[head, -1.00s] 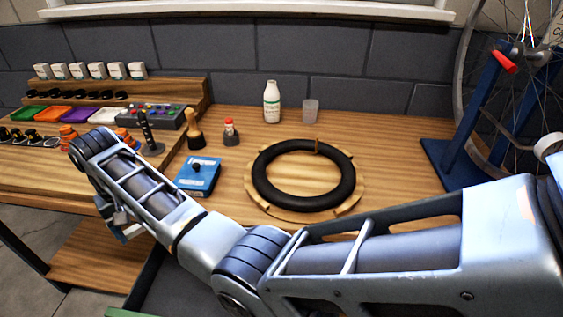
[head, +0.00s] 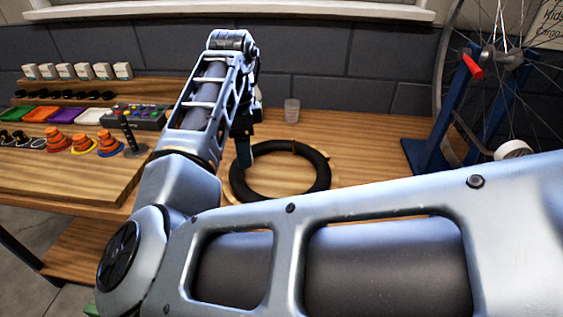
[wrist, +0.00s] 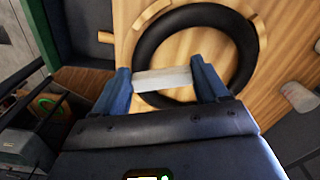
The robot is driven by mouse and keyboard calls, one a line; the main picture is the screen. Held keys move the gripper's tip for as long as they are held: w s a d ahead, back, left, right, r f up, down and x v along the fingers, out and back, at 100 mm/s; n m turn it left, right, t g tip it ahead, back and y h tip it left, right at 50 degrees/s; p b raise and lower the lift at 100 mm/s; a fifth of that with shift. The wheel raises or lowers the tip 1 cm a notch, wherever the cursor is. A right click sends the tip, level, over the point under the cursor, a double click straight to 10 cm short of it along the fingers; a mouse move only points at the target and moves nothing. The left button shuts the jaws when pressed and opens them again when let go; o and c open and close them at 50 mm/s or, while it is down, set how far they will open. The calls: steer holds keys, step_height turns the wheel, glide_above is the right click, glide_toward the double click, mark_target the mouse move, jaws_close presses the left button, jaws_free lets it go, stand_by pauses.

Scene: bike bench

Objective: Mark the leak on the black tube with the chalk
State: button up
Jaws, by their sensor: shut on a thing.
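The black tube (head: 318,187) lies as a ring on a round wooden board (head: 228,180) on the bench. It also shows in the wrist view (wrist: 152,45), just beyond the fingers. My gripper (head: 245,162) is over the left part of the ring, pointing down. In the wrist view my gripper (wrist: 162,82) is shut on a pale, whitish stick, the chalk (wrist: 162,80), held crosswise between the blue fingers. I cannot tell whether the chalk touches the tube. I cannot make out a leak on the tube.
A clear cup (head: 291,111) stands behind the ring. A blue wheel stand (head: 430,150) with a wheel is at the right. Orange stacked pieces (head: 83,140), a dark upright post (head: 128,135) and a stepped wooden rack with small boxes (head: 95,71) are at the left.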

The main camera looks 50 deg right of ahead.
mark_target(266, 201)
steer(key=s+f+m, duration=0.1)
steer(key=s, duration=0.1)
steer(key=s+f+m, duration=0.1)
steer(key=s+f, duration=0.1)
steer(key=s, duration=0.1)
steer(key=s+d+f+m, duration=0.1)
steer(key=s, duration=0.1)
steer(key=shift+s+f+m, duration=0.15)
steer(key=shift+s+m, duration=0.1)
steer(key=shift+m, duration=0.05)
steer(key=shift+a+f+b, duration=0.1)
steer(key=shift+f+b, duration=1.45)
steer(key=shift+f, duration=1.3)
steer(key=shift+f+b, duration=0.3)
steer(key=shift+f, duration=0.15)
steer(key=shift+s+r, duration=0.1)
steer(key=shift+s, duration=0.05)
steer(key=shift+s+d+p, duration=0.35)
steer(key=shift+w, duration=0.1)
steer(key=shift+w+a+b, duration=0.3)
steer(key=shift+w+a, duration=0.4)
steer(key=shift+w, duration=0.25)
